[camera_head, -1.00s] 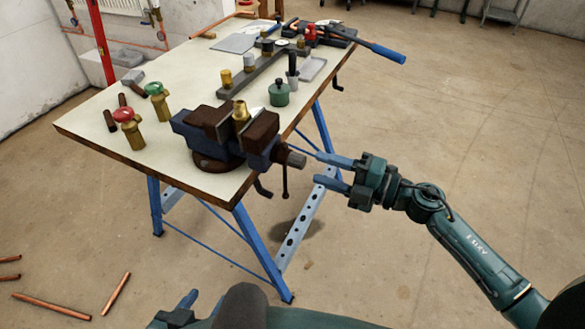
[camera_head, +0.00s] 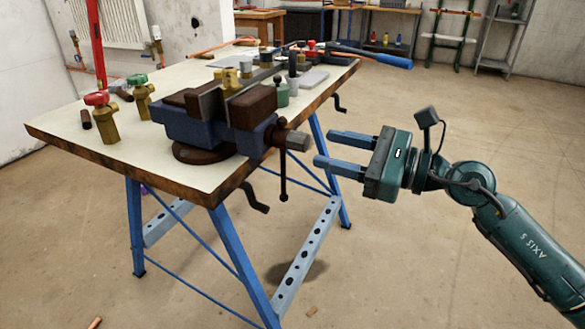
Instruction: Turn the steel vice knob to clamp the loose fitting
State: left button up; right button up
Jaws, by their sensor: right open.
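The blue vice (camera_head: 190,130) with brown jaws is mounted at the near right corner of the workbench. The steel vice knob (camera_head: 297,141) sticks out from its right end, with a dark bar hanging below. A brass fitting (camera_head: 231,78) shows above the gap between the jaws; its lower part is hidden, and I cannot tell whether the jaws touch it. My right gripper (camera_head: 326,149) is open and empty. Its two blue fingers point left toward the knob, with the fingertips a small gap to its right. My left gripper is not in view.
A red-knobbed valve (camera_head: 102,118) and a green-knobbed valve (camera_head: 141,95) stand left of the vice on the workbench (camera_head: 65,124).

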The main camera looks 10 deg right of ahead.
aim_at(307, 144)
jog(key=shift+f+n+b, duration=0.25)
jog(key=shift+n+b, duration=0.7)
jog(key=shift+n, duration=0.25)
jog(key=shift+r, duration=0.3)
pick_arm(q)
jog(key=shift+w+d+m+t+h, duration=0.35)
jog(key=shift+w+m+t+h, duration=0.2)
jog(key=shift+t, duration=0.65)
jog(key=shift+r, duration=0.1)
pick_arm(e)
jog(key=shift+w+a+r+p, duration=0.1)
jog(key=shift+w+a+p, duration=0.05)
jog(key=shift+a+p, duration=0.15)
jog(key=shift+p+x, duration=0.7)
jog(key=shift+x, duration=0.3)
jog(key=shift+p+x, duration=0.5)
jog(key=shift+x, duration=0.7)
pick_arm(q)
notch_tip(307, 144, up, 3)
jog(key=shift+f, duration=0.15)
pick_arm(e)
jog(key=shift+d, duration=0.1)
jog(key=shift+c, duration=0.5)
